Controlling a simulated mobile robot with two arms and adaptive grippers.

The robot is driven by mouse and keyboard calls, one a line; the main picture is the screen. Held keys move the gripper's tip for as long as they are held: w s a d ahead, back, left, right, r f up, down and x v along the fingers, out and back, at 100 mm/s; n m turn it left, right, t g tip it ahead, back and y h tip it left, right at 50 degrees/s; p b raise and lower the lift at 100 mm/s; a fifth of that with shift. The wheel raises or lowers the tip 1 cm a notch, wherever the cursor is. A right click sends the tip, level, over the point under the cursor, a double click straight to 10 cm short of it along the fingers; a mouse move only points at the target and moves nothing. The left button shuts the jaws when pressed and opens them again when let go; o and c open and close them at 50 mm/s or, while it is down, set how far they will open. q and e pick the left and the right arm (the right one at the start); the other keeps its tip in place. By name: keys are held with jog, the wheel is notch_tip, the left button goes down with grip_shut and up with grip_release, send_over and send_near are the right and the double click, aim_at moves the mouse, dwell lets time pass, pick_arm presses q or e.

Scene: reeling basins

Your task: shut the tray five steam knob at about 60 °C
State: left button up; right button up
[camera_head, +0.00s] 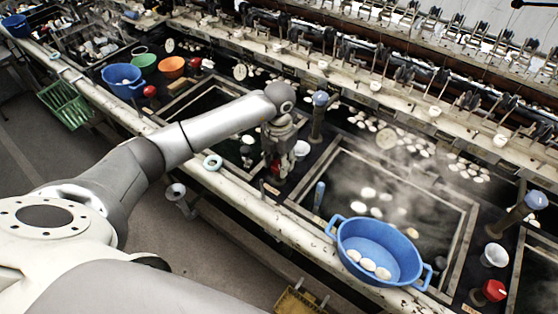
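My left arm reaches across from the left, and its gripper (274,170) points down at the front ledge between two basins. A red knob (278,166) shows at its fingertips, partly hidden by the fingers. Whether the fingers touch or close on the knob cannot be told. Another red knob (493,290) stands clear at the lower right, and a further red knob (150,91) is at the upper left. No tray number or temperature reading is legible. My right gripper is not in view.
A steaming basin (460,250) with white cocoons lies right of the gripper. A blue basin (350,232) with several cocoons sits on its front edge. A blue-topped post (318,115) stands close behind the gripper. A white funnel-shaped cup (301,149) is close to its right.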

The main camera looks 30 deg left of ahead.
pick_arm(q)
jog(key=shift+c, duration=0.7)
jog(key=shift+w+f+m+b, duration=0.1)
jog(key=shift+f+m+b, duration=0.1)
jog(key=shift+m+b, duration=0.95)
jog(key=m+b, duration=0.2)
jog(key=b, duration=0.1)
jog(key=m+b, duration=0.2)
jog(key=shift+m+b, duration=0.3)
jog(key=shift+m, duration=0.05)
jog(key=shift+r+m+b, duration=0.2)
jog(key=shift+m+b, duration=0.35)
jog(key=shift+m, duration=0.15)
jog(key=o, duration=1)
